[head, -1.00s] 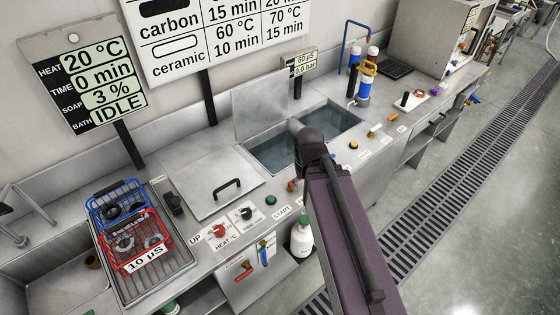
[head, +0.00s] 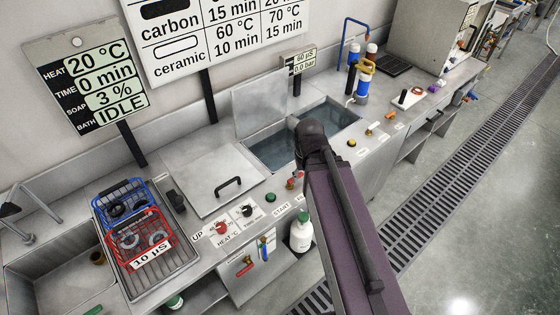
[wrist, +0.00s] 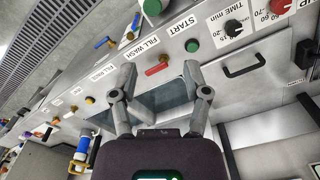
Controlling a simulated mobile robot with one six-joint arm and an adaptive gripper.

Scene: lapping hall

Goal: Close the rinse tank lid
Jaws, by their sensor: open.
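A plain metal lid (head: 260,105) stands upright at the back edge of the open twin basins in the head view. The left basin (head: 270,151) and the right basin (head: 336,117) both show water. In the wrist view the open basins (wrist: 170,95) show between and beyond my fingers. My gripper (wrist: 160,68) is open and empty, with fingers spread above the counter's front area. In the head view my arm hides the fingers. The upright lid is not clearly seen in the wrist view.
A flat shut lid with a black handle (head: 228,187) lies left of the basins. Knobs and a green button (head: 270,197) line the front. Blue filter bottles (head: 362,82) stand right. Red and blue baskets (head: 135,238) sit left. Floor with a drain grate (head: 450,185) runs along the right.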

